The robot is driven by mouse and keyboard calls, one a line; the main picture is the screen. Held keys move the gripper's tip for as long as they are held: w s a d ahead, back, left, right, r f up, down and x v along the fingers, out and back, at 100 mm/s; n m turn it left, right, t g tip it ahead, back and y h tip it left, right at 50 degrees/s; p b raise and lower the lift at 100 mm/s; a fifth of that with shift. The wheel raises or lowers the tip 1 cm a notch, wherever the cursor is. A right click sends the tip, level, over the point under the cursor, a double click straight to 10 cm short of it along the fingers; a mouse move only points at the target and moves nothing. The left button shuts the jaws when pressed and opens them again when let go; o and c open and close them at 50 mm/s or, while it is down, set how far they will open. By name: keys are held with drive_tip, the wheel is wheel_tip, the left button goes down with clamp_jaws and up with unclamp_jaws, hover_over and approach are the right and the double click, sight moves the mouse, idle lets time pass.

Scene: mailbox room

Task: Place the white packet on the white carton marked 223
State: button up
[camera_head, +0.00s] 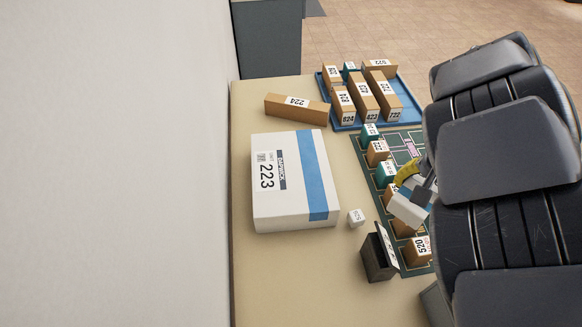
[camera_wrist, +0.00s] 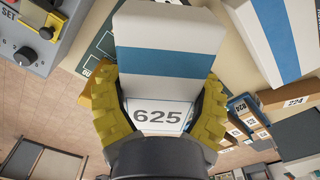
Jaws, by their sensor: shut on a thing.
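The white carton marked 223 (camera_head: 282,205) lies flat on the table with a blue stripe along its right side. Part of the carton (camera_wrist: 258,22) also shows at the top right of the wrist view. My gripper (camera_wrist: 158,100) has its yellow fingers shut on a white packet (camera_wrist: 165,28) with a blue band and a label reading 625. In the head view the packet (camera_head: 406,209) is to the right of the carton and apart from it, over the green mat. My gripper (camera_head: 409,180) is partly hidden by my arm there.
A brown box marked 224 (camera_head: 297,109) lies behind the carton. A blue tray (camera_head: 349,122) holds several brown boxes. A small white cube (camera_head: 356,217) and a dark card holder (camera_head: 376,259) stand right of the carton. Several small boxes sit on the green mat (camera_head: 405,141).

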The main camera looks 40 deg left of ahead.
drive_tip(key=w+d+r+n, duration=0.2)
drive_tip(key=w+d+r, duration=0.1)
drive_tip(key=d+r, duration=0.25)
drive_tip(key=s+a+f+n, duration=0.3)
drive_tip(key=s+a+n, duration=0.1)
drive_tip(key=s+a, duration=0.5)
drive_tip(key=s+a+f+n, duration=0.35)
drive_tip(key=s+a, duration=0.25)
drive_tip(key=a, duration=0.5)
hover_over(294, 187)
drive_tip(key=shift+n, duration=0.45)
drive_tip(key=f, duration=0.9)
drive_tip(key=shift+s+d+f, duration=0.1)
drive_tip(key=shift+d, duration=0.1)
drive_tip(key=shift+a+f, duration=0.15)
drive_tip(key=shift+f, duration=1.6)
drive_tip(key=shift+f, duration=0.1)
